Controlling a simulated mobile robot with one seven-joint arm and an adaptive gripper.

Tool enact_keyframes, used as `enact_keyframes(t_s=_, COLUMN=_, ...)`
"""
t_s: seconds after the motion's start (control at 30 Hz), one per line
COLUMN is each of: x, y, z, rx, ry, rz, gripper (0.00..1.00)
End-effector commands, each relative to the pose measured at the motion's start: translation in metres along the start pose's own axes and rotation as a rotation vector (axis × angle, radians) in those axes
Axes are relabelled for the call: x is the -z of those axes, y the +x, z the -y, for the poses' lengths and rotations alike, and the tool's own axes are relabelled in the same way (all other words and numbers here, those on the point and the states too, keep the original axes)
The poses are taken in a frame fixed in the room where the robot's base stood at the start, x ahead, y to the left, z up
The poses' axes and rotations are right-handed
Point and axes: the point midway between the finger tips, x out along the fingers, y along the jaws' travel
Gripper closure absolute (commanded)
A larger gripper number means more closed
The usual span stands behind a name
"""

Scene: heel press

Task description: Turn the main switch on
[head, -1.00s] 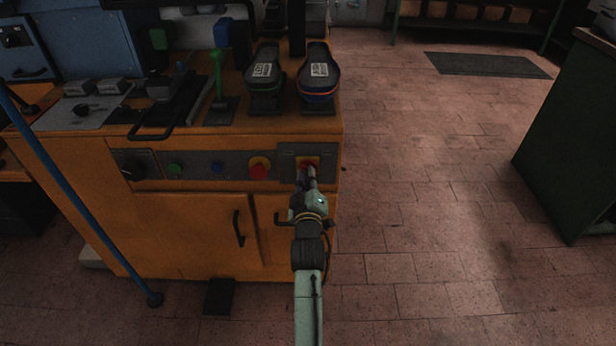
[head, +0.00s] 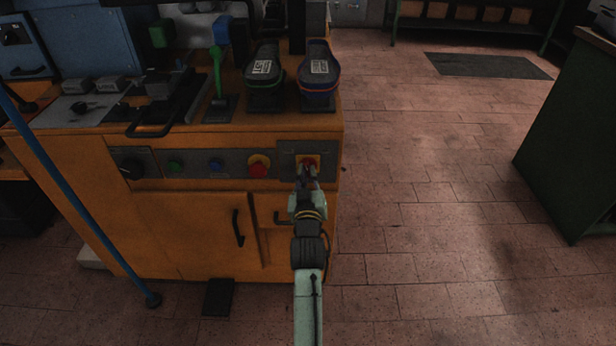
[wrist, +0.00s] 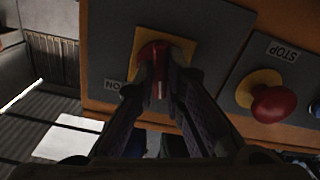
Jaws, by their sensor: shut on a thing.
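The main switch (wrist: 157,50) is a red rotary knob on a yellow square plate, set in a grey panel with an "ON" label beside it. In the head view the red and yellow switch (head: 308,161) is at the right end of the orange machine's front panel, partly covered by my gripper. My gripper (wrist: 163,80) is shut on the red knob, with a finger on each side of its grip. In the head view my gripper (head: 308,174) reaches straight forward to the switch. The far side of the knob is hidden.
A red STOP button (head: 258,168) on yellow sits just left of the switch panel, with blue (head: 215,166) and green (head: 175,167) buttons and a black knob (head: 132,168) further left. A cabinet handle (head: 238,228) sticks out below. The floor to the right is clear.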

Motion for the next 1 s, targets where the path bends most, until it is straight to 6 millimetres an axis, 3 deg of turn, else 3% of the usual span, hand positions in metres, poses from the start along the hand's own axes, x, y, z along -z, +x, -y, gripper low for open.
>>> enact_keyframes(t_s=1.0, x=0.0029, y=0.0009, z=-0.0008, rx=0.001, ry=0.901, rz=-0.007, gripper=1.0)
